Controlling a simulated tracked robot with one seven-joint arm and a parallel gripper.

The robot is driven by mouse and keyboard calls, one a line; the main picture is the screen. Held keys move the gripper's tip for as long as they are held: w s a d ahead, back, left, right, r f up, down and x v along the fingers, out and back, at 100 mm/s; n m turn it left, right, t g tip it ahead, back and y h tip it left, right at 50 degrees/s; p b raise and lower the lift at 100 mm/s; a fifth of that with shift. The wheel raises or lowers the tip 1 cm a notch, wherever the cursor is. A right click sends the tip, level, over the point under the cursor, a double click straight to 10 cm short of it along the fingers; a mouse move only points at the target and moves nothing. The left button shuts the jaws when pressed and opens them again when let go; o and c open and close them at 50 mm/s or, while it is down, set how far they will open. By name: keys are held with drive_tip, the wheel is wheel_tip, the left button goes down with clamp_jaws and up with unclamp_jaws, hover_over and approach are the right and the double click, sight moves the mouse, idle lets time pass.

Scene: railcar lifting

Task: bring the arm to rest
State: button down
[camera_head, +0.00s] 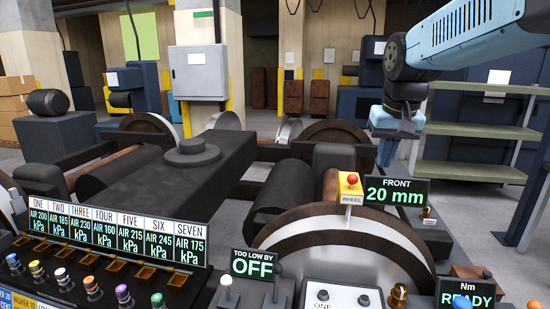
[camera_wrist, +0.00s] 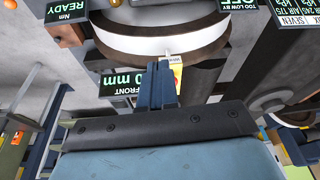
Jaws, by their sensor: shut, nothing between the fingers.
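My blue arm (camera_head: 470,30) reaches in from the upper right in the head view. My gripper (camera_head: 387,155) hangs from its end, pointing down, above and behind the FRONT display (camera_head: 397,191). In the wrist view my gripper (camera_wrist: 160,82) has its two blue-grey fingers together with nothing between them. In that view the fingers overlap the yellow WHEEL box (camera_wrist: 176,75) and the edge of the FRONT display (camera_wrist: 118,82); I cannot tell the exact gap.
A large wheel (camera_head: 345,255) stands in front, with the yellow WHEEL box (camera_head: 350,187) above it. A seven-part air panel (camera_head: 105,236) with coloured knobs is at the left. The TOO LOW BY display (camera_head: 254,264) reads OFF. Green shelving (camera_head: 475,130) stands at the right.

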drive_tip(key=s+f+n+t, duration=0.1)
drive_tip(key=s+f, duration=0.4)
drive_tip(key=s, duration=0.9)
drive_tip(key=shift+f+t, duration=0.2)
drive_tip(key=shift+t, duration=0.5)
drive_tip(key=shift+a, duration=0.1)
